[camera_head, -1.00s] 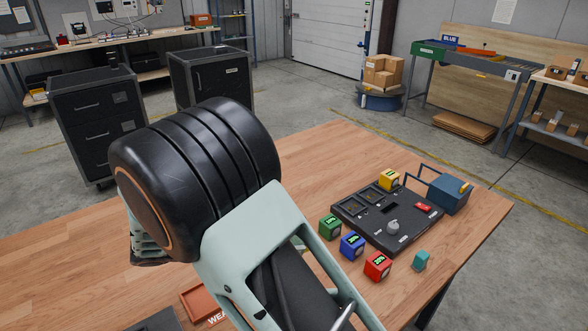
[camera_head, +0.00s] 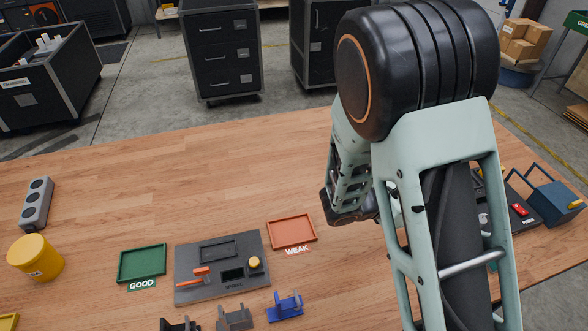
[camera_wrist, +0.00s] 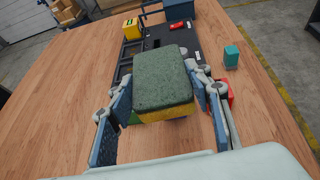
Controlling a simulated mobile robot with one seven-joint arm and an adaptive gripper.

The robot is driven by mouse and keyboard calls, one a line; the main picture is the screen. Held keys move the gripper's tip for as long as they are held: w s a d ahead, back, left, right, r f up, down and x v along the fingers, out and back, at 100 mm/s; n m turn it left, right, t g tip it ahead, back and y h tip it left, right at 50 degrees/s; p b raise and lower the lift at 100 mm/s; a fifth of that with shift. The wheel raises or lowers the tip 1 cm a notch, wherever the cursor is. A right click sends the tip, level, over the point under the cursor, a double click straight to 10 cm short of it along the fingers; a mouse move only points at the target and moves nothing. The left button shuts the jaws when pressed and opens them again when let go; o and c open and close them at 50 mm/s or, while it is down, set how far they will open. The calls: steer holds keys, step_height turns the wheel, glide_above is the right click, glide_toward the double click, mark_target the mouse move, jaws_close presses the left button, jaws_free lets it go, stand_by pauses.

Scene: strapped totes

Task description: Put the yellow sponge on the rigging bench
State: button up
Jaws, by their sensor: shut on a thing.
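The yellow sponge (camera_wrist: 163,92) shows in the wrist view, with a dark green scouring face on top and a yellow edge below. My gripper (camera_wrist: 162,98) is shut on it, a blue-padded finger on each side. The sponge is held over the wooden tabletop (camera_wrist: 60,90), near a black panel; the exact height cannot be told. In the head view my arm hides the gripper and sponge. A wooden bench (camera_head: 120,180) fills the foreground of the head view. I see no label naming any surface as the rigging bench.
On the bench are a green GOOD tray (camera_head: 142,264), an orange WEAK tray (camera_head: 291,232), a grey fixture plate (camera_head: 210,290), a yellow tub (camera_head: 36,258) and a blue toolbox (camera_head: 555,203). A teal block (camera_wrist: 231,57) sits right of the sponge. The bench's left middle is bare.

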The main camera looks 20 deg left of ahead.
steer(key=s+a+f+n+t+y+b, duration=0.1)
steer(key=a+f+n+t+y+b, duration=0.2)
steer(key=a, duration=0.7)
steer(key=a+n+t+y+b, duration=0.2)
steer(key=a+n+y+b, duration=0.25)
steer(key=a, duration=0.55)
steer(key=s+a+r+n+g+y+b, duration=0.1)
steer(key=s+a+n+y+b, duration=0.3)
steer(key=s+a, duration=0.5)
steer(key=s+a+r+n+g+y+b, duration=0.2)
steer(key=s+a+n+y, duration=0.45)
steer(key=a, duration=0.45)
steer(key=m+b, duration=0.1)
steer(key=b, duration=0.2)
glide_above(235, 206)
steer(key=f, duration=0.9)
steer(key=shift+s+d+f, duration=0.15)
steer(key=shift+s+d, duration=0.15)
steer(key=shift+w+a+f, duration=0.1)
steer(key=shift+a+f, duration=0.05)
steer(key=shift+f, duration=0.15)
steer(key=shift+w+a+f+b, duration=0.15)
steer(key=shift+f+b, duration=0.7)
steer(key=shift+f, duration=0.8)
steer(key=shift+f+b, duration=0.2)
steer(key=shift+b, duration=0.1)
